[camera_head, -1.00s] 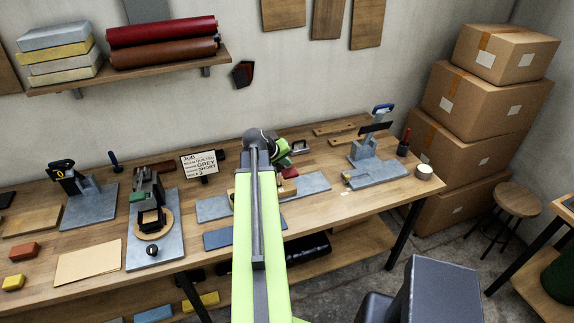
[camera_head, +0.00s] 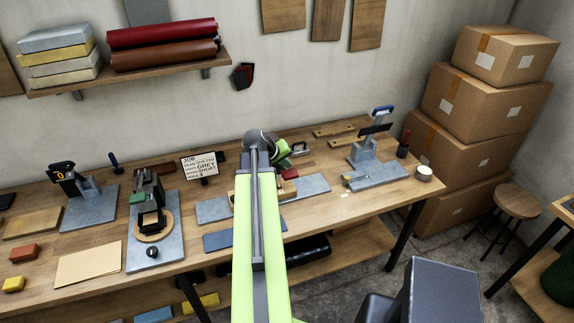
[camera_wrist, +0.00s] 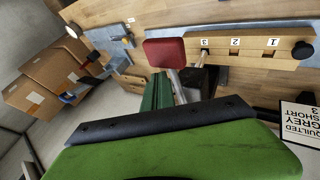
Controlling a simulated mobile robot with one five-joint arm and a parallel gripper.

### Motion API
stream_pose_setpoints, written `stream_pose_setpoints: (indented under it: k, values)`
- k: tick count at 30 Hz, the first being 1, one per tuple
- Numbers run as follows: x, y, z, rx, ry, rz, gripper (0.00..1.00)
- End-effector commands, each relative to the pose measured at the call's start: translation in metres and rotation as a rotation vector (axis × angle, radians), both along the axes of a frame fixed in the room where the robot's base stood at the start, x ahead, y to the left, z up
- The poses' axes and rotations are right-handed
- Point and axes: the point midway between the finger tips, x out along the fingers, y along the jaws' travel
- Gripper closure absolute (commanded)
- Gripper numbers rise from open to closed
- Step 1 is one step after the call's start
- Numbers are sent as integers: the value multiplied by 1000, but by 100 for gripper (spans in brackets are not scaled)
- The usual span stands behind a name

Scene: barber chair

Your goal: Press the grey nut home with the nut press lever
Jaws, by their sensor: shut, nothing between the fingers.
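My gripper (camera_head: 284,150) is shut and empty, above the middle of the bench in the head view. In the wrist view its green body and dark edge (camera_wrist: 160,120) fill the bottom. A red block-like part (camera_wrist: 165,52) shows just beyond it; it also appears in the head view (camera_head: 289,174), below the gripper. I cannot tell whether this is the nut press lever or whether the gripper touches it. A wooden block (camera_wrist: 250,38) has slots marked 3, 2 and 1, with a pin-like part at slot 3. I cannot make out the grey nut.
A job card (camera_head: 199,166) reads grey, short, 3. A blue-handled press (camera_head: 372,160) stands at the right, near a red-handled tool (camera_head: 403,146) and a round tin (camera_head: 424,173). Other fixtures crowd the left. Cardboard boxes (camera_head: 480,100) stand beyond the bench's right end.

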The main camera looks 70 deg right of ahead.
Motion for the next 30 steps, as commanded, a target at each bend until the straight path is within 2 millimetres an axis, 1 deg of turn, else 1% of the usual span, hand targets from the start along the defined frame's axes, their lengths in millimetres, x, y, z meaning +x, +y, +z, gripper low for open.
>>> stream_pose_setpoints:
  k: [1,15,26,30]
  values:
    - [0,0,7,1,1,-1,100]
    - [3,-4,34,1,0,-1,100]
    - [3,-4,35,0,0,0,100]
    - [4,-5,44,0,0,0,100]
